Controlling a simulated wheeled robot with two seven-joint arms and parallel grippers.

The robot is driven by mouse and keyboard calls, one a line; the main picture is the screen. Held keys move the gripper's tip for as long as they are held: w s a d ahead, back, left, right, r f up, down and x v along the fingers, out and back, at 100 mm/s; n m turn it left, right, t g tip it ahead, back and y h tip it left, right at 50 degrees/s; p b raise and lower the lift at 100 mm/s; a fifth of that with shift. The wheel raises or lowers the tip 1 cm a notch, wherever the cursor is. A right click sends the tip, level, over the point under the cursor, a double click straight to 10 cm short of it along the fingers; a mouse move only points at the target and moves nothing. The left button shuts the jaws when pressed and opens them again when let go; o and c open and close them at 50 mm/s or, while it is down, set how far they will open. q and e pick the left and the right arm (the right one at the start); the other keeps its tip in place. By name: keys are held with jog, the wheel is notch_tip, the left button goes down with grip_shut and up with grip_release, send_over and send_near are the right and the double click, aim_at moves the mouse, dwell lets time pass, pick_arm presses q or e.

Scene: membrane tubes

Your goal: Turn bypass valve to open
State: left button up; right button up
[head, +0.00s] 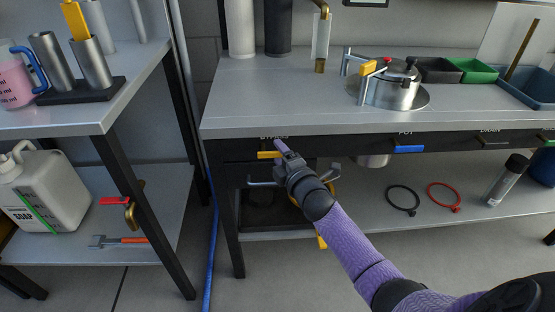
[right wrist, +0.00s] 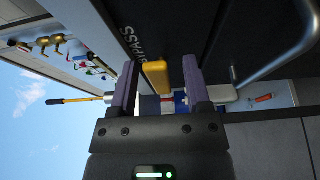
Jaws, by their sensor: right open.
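The bypass valve has a yellow handle (head: 267,155) that points left, roughly level, under the bench edge below a partly covered BYPASS label (head: 272,137). My right gripper (head: 279,147) is at this valve and hides its body in the head view. In the right wrist view the yellow handle (right wrist: 157,76) shows between the two purple fingers of my right gripper (right wrist: 160,66). The fingers are apart, with a gap on both sides of the handle. Whether the handle is fully within the finger depth is hard to tell. My left gripper is out of view.
A blue handle (head: 408,149) sits under the POT label to the right. A metal pot (head: 393,88) stands on the bench (head: 270,95). Black (head: 403,198) and red (head: 444,195) rings lie on the lower shelf. A side table (head: 95,120) stands left.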

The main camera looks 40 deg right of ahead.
jog(key=shift+w, duration=0.2)
jog(key=shift+c, duration=0.5)
grip_shut()
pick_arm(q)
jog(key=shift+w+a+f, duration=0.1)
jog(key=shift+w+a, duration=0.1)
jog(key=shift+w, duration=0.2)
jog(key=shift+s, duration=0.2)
